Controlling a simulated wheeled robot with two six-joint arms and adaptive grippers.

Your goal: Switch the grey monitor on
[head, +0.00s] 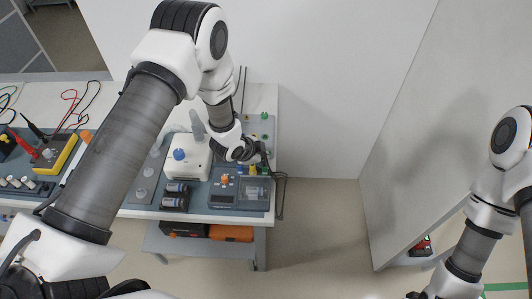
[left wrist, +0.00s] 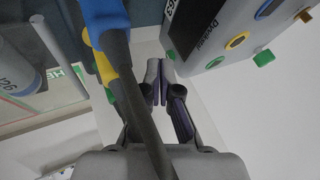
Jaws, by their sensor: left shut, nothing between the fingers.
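A grey box (head: 262,127) with green parts stands at the back right of the bench in the head view. It appears to be the grey box with a dark screen (left wrist: 190,22), yellow and blue rings and a green knob at the top right of the left wrist view. I cannot tell whether its screen is lit. My left gripper (head: 257,160) is over the bench's right side, in front of this box. In the left wrist view its fingers (left wrist: 157,82) are shut and empty, apart from the box. My right gripper (head: 420,295) is low at the bottom edge, mostly cut off.
Blue and yellow plugs with a dark cable (left wrist: 135,95) cross close before the left wrist camera. A dark device with an orange knob (head: 225,180), a white box with a blue knob (head: 180,155) and cylinders (head: 176,188) stand nearby. Floor right of the bench is clear.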

